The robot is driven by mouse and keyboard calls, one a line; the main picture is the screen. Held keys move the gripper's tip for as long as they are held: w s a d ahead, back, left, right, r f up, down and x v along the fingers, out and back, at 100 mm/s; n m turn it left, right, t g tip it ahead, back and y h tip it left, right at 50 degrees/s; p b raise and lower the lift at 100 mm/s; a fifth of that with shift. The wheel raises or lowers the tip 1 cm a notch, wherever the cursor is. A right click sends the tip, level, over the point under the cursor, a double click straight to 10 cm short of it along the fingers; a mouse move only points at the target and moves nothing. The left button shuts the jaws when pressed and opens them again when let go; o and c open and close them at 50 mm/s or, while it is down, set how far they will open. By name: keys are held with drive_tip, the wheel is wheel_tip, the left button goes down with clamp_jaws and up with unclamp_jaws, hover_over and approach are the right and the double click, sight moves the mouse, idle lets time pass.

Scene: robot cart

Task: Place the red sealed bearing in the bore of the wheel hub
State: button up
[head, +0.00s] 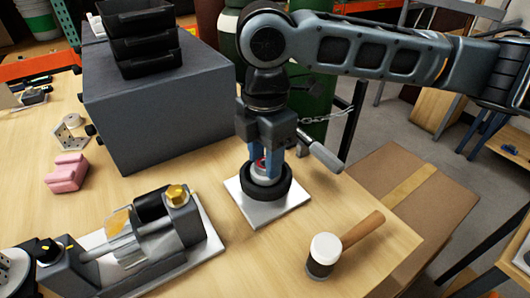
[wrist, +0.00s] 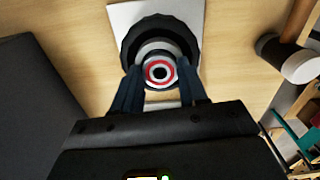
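The wheel hub, with a black tyre (head: 265,187) around a grey metal centre, lies on a white plate (head: 240,203) near the table's front right. It also shows in the wrist view, where the black tyre (wrist: 132,38) surrounds the grey hub. The red sealed bearing (wrist: 159,71) has a red ring and a dark centre; a bit of its red shows in the head view (head: 260,162). My gripper (head: 264,172) points down over the hub, with its blue fingers on either side of the bearing. The fingers appear closed on it. Whether the bearing sits in the bore is hard to tell.
A mallet (head: 325,248) with a wooden handle lies right of the plate. A large grey box (head: 150,120) with stacked black trays (head: 145,40) stands behind. A pink block (head: 67,173) lies at far left.

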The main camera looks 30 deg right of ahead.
drive_tip(key=o, duration=0.4)
wheel_tip(320, 180, up, 13)
drive_tip(key=shift+r+b, duration=0.1)
drive_tip(key=shift+b, duration=0.3)
idle(0.4)
